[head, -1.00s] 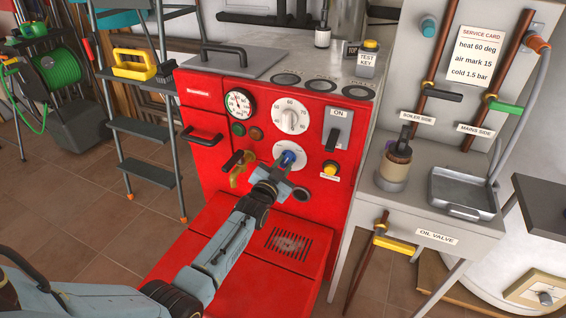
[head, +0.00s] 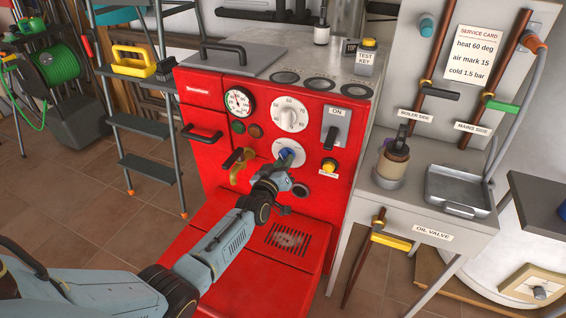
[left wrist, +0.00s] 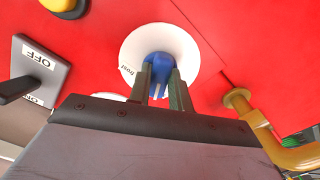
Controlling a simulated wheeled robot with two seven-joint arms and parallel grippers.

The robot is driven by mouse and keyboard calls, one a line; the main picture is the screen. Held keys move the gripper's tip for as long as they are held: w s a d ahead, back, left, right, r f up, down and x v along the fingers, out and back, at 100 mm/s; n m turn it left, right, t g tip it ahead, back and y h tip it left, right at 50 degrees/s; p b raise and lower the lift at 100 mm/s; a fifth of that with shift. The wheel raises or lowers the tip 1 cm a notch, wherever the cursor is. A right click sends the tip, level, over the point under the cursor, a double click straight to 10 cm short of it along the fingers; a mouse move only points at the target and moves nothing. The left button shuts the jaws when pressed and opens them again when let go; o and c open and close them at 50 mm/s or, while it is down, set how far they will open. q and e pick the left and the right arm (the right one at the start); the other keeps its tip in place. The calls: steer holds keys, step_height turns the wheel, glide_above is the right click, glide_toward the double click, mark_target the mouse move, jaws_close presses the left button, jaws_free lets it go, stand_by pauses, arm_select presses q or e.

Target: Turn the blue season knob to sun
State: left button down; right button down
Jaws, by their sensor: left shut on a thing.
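The blue season knob (head: 286,154) sits on a white round dial (head: 295,147) on the red boiler front, below the temperature dial. In the left wrist view the blue knob (left wrist: 160,62) is between the two fingers of my left gripper (left wrist: 160,88), which is shut on it. The white dial (left wrist: 150,38) shows part of a word at its lower left edge; the other marks are hidden or too small to read. In the head view my left gripper (head: 283,166) reaches up to the knob from below and covers part of it. My right gripper is not in view.
The red boiler (head: 215,130) also carries an ON switch (head: 334,128), a yellow button (head: 329,166) and a brass tap (head: 239,175) close to the knob. A grey bench (head: 380,207) with a tray stands to the right. A stepladder stands to the left.

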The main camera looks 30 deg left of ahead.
arm_select(q)
steer(key=n, duration=0.3)
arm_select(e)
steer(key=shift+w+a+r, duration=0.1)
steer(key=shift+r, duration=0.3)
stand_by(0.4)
arm_select(q)
steer(key=c, duration=1.3)
jaws_free()
steer(key=shift+s+d+p, duration=0.15)
steer(key=shift+s+p, duration=0.65)
steer(key=shift+s, duration=1.45)
steer(key=shift+s+d+p, duration=0.15)
steer(key=shift+s+p, duration=0.6)
steer(key=shift+s, duration=1.45)
steer(key=shift+s+d+p, duration=0.15)
steer(key=shift+s+p, duration=0.65)
steer(key=shift+s, duration=1.45)
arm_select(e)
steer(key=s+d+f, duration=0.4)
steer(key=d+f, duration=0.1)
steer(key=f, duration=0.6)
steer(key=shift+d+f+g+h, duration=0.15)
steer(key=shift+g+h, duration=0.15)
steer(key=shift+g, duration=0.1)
